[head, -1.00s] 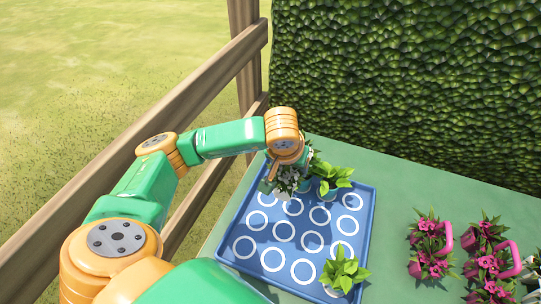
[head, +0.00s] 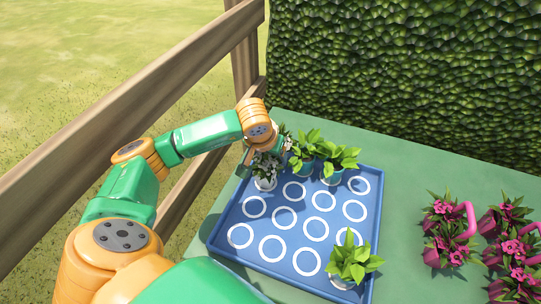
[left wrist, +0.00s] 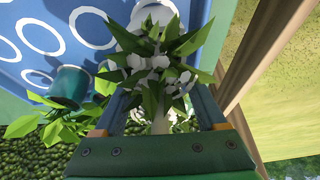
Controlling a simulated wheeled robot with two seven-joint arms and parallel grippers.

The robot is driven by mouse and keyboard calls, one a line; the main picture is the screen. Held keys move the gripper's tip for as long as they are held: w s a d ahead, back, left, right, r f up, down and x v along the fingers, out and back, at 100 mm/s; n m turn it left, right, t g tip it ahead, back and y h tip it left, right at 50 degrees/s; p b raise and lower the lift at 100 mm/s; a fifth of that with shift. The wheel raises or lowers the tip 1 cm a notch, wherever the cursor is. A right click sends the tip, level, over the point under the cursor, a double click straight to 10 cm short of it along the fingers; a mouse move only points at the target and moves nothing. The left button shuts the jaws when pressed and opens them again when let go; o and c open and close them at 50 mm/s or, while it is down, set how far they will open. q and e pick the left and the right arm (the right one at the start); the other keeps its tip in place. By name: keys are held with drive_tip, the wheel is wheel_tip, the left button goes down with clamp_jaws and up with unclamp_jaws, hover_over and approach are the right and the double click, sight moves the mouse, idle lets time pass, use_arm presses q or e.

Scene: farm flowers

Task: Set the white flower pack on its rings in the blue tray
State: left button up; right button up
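The white flower pack (head: 265,183) stands at the back-left corner of the blue tray (head: 212,238), with a white pot low over or on a ring. Whether it is fully seated is unclear. My left gripper (head: 255,158) is above it, among its flowers. In the left wrist view, white blooms and leaves (left wrist: 158,62) fill the space between my fingers (left wrist: 160,108). A pale upright part shows between them with gaps on both sides, so the fingers look apart. Leaves hide the fingertips. My right gripper is not in view.
Teal-potted green plants (head: 308,167) stand right beside the pack at the tray's back. A leafy plant (head: 352,262) stands at the front right. Several rings (head: 284,218) are empty. Pink flower packs (head: 446,232) stand right of the tray. A wooden fence (head: 130,120) runs close at left.

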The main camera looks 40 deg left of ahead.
use_arm(q)
drive_tip(key=o, duration=0.3)
drive_tip(key=shift+r, duration=0.45)
drive_tip(key=p+v, duration=0.1)
drive_tip(key=v, duration=1)
drive_tip(key=shift+s+r, duration=0.2)
